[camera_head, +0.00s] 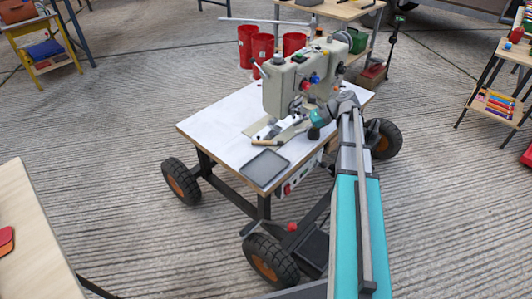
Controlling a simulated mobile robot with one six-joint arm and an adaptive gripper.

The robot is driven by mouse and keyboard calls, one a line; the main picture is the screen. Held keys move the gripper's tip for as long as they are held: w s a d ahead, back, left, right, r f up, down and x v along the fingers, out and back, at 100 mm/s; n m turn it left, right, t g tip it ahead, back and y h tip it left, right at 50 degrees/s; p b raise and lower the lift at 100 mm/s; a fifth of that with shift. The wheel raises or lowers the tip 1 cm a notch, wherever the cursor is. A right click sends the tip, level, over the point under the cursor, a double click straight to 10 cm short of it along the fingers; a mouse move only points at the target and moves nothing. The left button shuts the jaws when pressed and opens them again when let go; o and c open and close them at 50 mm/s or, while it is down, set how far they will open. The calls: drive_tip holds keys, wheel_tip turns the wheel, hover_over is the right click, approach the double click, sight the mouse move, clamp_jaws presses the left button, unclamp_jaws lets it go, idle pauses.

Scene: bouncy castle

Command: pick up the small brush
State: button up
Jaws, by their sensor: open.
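A small brush (269,143), with a tan handle and a dark end, lies on the white-topped table, just behind a grey tray. My arm reaches in from the lower right over the table. My gripper (311,132) is at its end, small and dark, to the right of the brush and apart from it. It is open, and I see nothing in it. The fingertips are too small to make out clearly.
The shallow grey tray (264,168) sits at the near edge. The tabletop left of the brush is clear.

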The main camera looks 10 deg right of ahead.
drive_tip(key=d+f+b, duration=0.1)
drive_tip(key=w+d+f+m+b, duration=0.1)
drive_tip(key=f+b, duration=0.1)
drive_tip(key=d+f+m+t+y+b, duration=0.1)
drive_tip(key=b, duration=0.1)
drive_tip(key=shift+w+d+f, duration=0.2)
drive_tip(key=shift+w+d, duration=0.1)
drive_tip(key=shift+d, duration=0.05)
drive_tip(key=shift+w+d+f+m+y+b, duration=0.1)
drive_tip(key=shift+d+f+m+y+b, duration=0.1)
drive_tip(key=shift+d+m+y+b, duration=0.3)
drive_tip(key=b, duration=0.3)
approach(272, 142)
drive_tip(key=shift+x, duration=2.1)
drive_tip(key=shift+w, duration=0.1)
drive_tip(key=shift+b+x, duration=1.1)
drive_tip(key=shift+x, duration=1.45)
clamp_jaws()
